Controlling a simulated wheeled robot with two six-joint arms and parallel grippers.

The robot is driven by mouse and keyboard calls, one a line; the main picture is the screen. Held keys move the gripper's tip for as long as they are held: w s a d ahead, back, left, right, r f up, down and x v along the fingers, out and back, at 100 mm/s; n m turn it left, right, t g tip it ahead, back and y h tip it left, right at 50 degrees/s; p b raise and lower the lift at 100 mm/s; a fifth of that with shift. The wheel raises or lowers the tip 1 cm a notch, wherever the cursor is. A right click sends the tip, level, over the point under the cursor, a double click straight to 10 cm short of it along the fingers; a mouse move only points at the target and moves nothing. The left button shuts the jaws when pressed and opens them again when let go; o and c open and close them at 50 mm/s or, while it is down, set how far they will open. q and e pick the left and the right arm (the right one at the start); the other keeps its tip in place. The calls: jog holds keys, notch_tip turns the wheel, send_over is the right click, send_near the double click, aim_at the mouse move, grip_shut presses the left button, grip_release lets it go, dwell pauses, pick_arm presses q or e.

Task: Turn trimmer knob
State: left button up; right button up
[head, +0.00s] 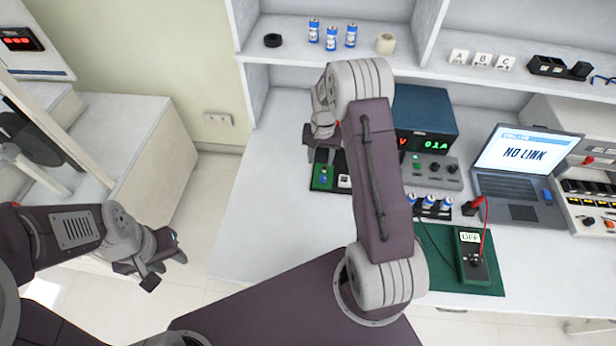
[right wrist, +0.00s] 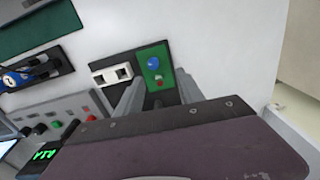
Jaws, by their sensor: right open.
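The blue trimmer knob (right wrist: 153,62) sits on a small green board (right wrist: 157,73) with a red spot below it. In the head view the green board (head: 322,175) lies on the bench, partly hidden by my right arm. My right gripper (right wrist: 159,88) is open, its two grey fingers reaching toward the board with the knob between and beyond their tips. The knob looks clear of the fingers. In the head view my right gripper (head: 323,150) is above the board, mostly hidden by its wrist. My left gripper (head: 165,268) hangs empty, fingers apart, off the bench at the left.
A blue power supply (head: 425,112) stands behind. A laptop (head: 522,165) reads NO LINK, and a multimeter (head: 471,258) reading OFF lies on a green mat (head: 440,280). The left part of the bench (head: 265,200) is clear.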

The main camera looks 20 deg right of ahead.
aim_at(323, 177)
jog(key=shift+s+d+f, duration=0.2)
jog(key=shift+s+d, duration=0.15)
jog(key=shift+d, duration=0.15)
jog(key=shift+s+d+f, duration=0.15)
jog(key=shift+s+d, duration=0.15)
jog(key=shift+d, duration=0.2)
jog(key=f, duration=0.9)
jog(key=shift+w+a+p, duration=0.2)
jog(key=shift+a+p, duration=0.15)
jog(key=shift+p, duration=0.05)
jog(key=shift+a, duration=0.1)
grip_shut()
